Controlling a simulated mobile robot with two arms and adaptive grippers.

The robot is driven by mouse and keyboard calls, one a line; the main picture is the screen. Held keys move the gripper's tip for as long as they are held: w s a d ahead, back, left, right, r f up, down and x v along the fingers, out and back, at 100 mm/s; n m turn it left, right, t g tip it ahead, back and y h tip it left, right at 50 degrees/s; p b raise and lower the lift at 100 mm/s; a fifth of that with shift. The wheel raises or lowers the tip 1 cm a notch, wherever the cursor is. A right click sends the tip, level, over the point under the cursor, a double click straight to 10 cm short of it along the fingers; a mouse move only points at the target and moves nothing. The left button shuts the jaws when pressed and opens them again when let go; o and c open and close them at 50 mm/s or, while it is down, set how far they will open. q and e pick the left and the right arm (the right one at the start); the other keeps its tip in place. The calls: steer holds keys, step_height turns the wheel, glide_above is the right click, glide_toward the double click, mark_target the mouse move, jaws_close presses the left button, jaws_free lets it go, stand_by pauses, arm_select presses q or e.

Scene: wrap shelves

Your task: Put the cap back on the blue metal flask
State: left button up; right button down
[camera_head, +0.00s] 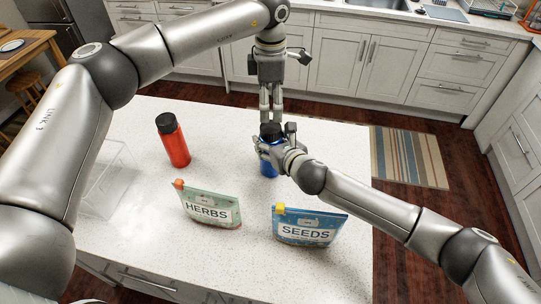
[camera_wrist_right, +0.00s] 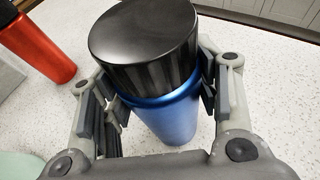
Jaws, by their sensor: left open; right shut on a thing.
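The blue metal flask (camera_head: 267,169) stands upright on the white counter, partly hidden behind my right gripper (camera_head: 272,151). It also shows large in the right wrist view (camera_wrist_right: 172,122). The black cap (camera_wrist_right: 143,42) sits on top of the flask, covering its mouth; in the head view the cap (camera_head: 270,129) shows just under my left gripper. My right gripper is shut on the flask's upper body, with a pad on each side below the cap. My left gripper (camera_head: 270,118) is open and points down, its fingertips at or just above the cap; contact is unclear.
A red flask with a black cap (camera_head: 174,144) stands to the left. A green HERBS pouch (camera_head: 208,208) and a blue SEEDS pouch (camera_head: 307,226) stand nearer the front. A clear stand (camera_head: 108,178) is at the left. The counter's right strip is mostly free under my right arm.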

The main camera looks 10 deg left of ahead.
mark_target(271, 127)
arm_select(q)
step_height(271, 127, down, 7)
steer(key=shift+f, duration=0.1)
stand_by(0.4)
steer(key=c, duration=1.2)
steer(key=m, duration=0.5)
steer(key=o, duration=1.2)
